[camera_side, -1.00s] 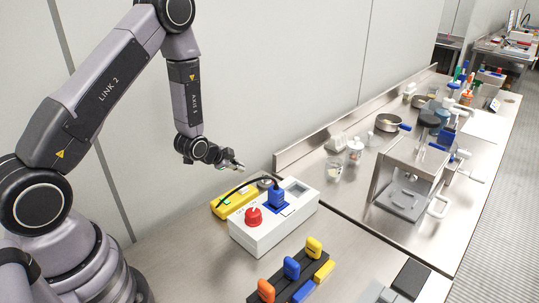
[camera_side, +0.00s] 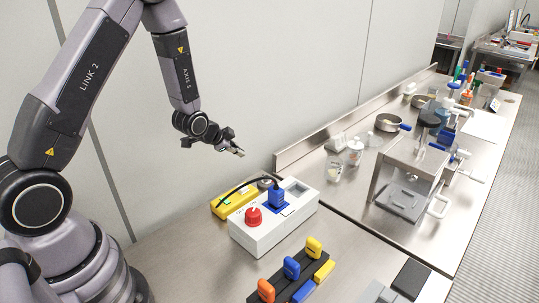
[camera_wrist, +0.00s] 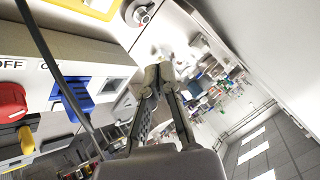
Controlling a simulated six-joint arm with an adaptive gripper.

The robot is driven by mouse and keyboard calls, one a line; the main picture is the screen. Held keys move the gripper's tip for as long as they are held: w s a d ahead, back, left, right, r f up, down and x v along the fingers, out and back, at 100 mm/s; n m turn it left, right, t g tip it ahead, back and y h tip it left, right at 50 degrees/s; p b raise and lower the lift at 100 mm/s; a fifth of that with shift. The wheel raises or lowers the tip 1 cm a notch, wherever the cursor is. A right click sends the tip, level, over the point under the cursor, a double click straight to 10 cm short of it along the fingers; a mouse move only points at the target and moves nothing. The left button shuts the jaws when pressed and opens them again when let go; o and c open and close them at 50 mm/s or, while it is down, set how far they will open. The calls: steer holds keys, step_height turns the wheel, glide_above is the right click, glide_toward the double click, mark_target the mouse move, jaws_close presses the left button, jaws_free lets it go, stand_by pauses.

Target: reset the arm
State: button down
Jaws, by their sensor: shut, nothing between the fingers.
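My gripper (camera_side: 238,152) is in the air near the wall, above and to the left of the white control box. It is shut and empty. In the wrist view my gripper (camera_wrist: 158,75) has its fingertips together with nothing between them.
A yellow box (camera_side: 222,207) stands behind the white box. A black rack (camera_side: 282,280) with orange, blue and yellow pieces is in front. A metal press (camera_side: 410,180), a pan (camera_side: 389,122) and jars (camera_side: 354,152) stand on the right bench. The air around my gripper is clear.

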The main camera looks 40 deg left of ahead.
steer(key=s+d+r+n+g, duration=0.15)
steer(key=s+r, duration=0.35)
steer(key=r, duration=0.5)
steer(key=s+d+r+n, duration=0.25)
steer(key=s+r, duration=0.35)
steer(key=r, duration=0.3)
steer(key=s+d+r+n+g, duration=0.1)
steer(key=s+r, duration=0.2)
steer(key=s, duration=0.6)
steer(key=s+d+r+n+h, duration=0.1)
steer(key=s+d+r+n, duration=0.1)
steer(key=s, duration=0.7)
steer(key=shift+r+g, duration=0.35)
steer(key=shift+r, duration=0.35)
steer(key=c, duration=1.8)
jaws_free()
